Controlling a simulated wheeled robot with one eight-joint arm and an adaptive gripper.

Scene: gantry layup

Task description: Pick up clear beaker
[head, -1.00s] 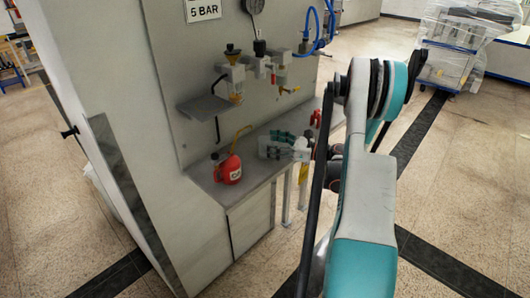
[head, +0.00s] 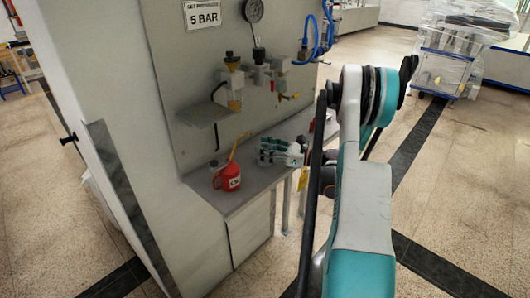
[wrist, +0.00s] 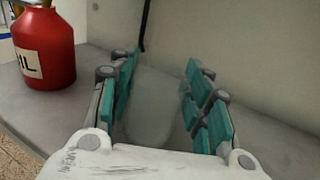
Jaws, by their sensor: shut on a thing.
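The clear beaker (wrist: 152,112) shows in the wrist view as a faint, see-through shape between the teal finger pads. My gripper (wrist: 160,92) is shut on it, one row of pads on each side. The white palm hides the beaker's near, lower part. In the head view my gripper (head: 277,152) is over the grey bench, right of the red oil can. The beaker cannot be made out there. I cannot tell whether its base touches the bench.
The red oil can (head: 227,178) stands on the grey bench (head: 240,199), left of my gripper; it also shows in the wrist view (wrist: 45,48). A small shelf (head: 205,115) and a filter unit (head: 233,82) jut from the panel behind. A yellow tag (head: 303,178) hangs at right.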

